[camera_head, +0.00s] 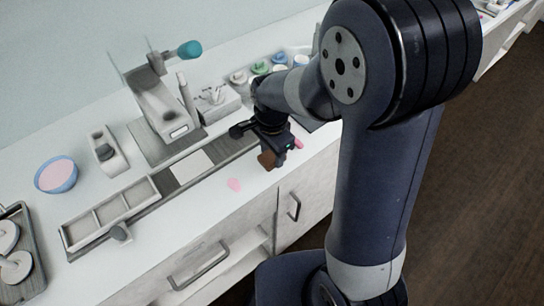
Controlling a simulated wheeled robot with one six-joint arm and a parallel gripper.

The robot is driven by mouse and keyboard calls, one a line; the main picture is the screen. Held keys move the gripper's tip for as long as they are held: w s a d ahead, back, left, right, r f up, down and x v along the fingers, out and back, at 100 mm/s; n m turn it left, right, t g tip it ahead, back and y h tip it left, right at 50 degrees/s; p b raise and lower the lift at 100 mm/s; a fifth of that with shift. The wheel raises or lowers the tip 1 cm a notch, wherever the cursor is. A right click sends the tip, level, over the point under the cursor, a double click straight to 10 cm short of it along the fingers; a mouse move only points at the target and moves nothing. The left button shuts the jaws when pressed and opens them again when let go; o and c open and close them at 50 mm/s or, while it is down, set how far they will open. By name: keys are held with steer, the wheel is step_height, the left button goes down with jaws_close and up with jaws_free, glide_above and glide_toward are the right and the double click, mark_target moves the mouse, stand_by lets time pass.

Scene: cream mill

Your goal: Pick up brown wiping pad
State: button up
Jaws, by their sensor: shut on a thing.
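The brown wiping pad (267,160) shows at the tip of my gripper (272,155), close to the front edge of the white counter. My gripper is shut on the pad, with its jaws pointing down. The jaws hide part of the pad. I cannot tell whether the pad is still touching the counter.
Pink pieces (234,185) lie on the counter near my gripper. A compartment tray (110,212), a grey device (160,105) and a blue-rimmed bowl (56,175) stand to the left. Small jars (260,68) stand behind. Drawers and cabinet doors are below the front edge.

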mark_target(272, 155)
steer(key=shift+c, duration=1.3)
step_height(272, 155, up, 10)
steer(key=o, duration=0.3)
steer(key=shift+c, duration=1.1)
